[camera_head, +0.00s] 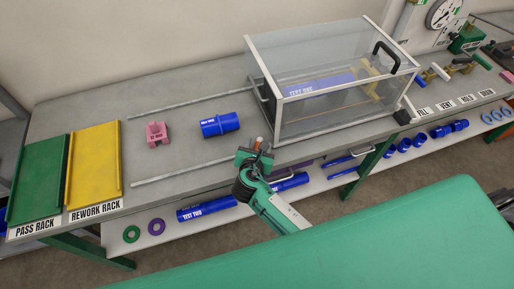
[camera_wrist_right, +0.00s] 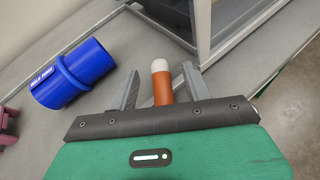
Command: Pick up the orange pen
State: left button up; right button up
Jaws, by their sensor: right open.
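The orange pen (camera_wrist_right: 162,88) has a white end and stands up between the two grey fingers of my right gripper (camera_wrist_right: 160,76) in the right wrist view. The fingers are open, with a visible gap on each side of the pen. The pen's lower part is hidden behind the gripper's dark edge. My left gripper is not in view.
A clear box (camera_head: 330,105) with a metal frame stands just behind the gripper. A blue fitting (camera_head: 220,124) and a pink block (camera_head: 157,134) lie to the left on the bench (camera_head: 85,105). Blue pipes (camera_head: 207,208) lie on the lower shelf.

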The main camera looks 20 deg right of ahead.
jog(key=shift+w+d+f, duration=0.25)
jog(key=shift+w+d, duration=0.05)
jog(key=shift+w, duration=0.25)
grip_shut()
jog(key=shift+r, duration=0.1)
